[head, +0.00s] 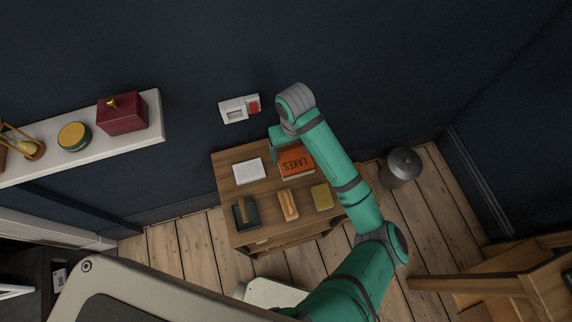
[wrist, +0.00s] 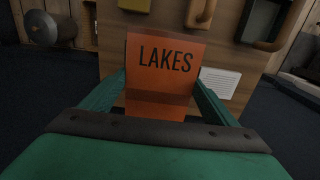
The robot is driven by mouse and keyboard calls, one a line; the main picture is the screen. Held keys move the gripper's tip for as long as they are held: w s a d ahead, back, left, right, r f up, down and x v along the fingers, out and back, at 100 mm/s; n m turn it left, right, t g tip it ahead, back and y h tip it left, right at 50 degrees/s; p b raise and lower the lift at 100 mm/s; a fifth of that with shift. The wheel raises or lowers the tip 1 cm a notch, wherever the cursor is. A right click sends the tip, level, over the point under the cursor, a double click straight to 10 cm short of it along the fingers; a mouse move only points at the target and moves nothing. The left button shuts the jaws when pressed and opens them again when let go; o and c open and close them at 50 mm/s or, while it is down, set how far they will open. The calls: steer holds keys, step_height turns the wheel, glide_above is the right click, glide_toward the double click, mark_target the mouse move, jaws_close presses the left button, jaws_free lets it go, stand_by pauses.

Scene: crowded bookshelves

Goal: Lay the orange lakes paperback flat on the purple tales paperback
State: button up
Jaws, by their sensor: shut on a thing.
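The orange lakes paperback (head: 296,161) shows its cover with the word LAKES over the back of a small wooden table. It fills the middle of the wrist view (wrist: 165,60), between the two fingers. My gripper (wrist: 160,88) is shut on this paperback. In the head view my gripper (head: 277,145) is partly hidden by my arm. I cannot tell whether the paperback touches anything beneath it. I see no purple tales paperback in either view; it may be hidden under the orange one or behind my arm.
The wooden table (head: 224,180) also bears a white flat item (head: 248,171), a dark green item (head: 245,213), a tan wooden item (head: 288,206) and a yellow item (head: 321,197). A white wall box (head: 234,110) is behind. A grey bin (head: 402,166) stands right.

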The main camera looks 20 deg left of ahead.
steer(key=shift+f, duration=4.6)
steer(key=shift+f, duration=0.15)
steer(key=o, duration=1.2)
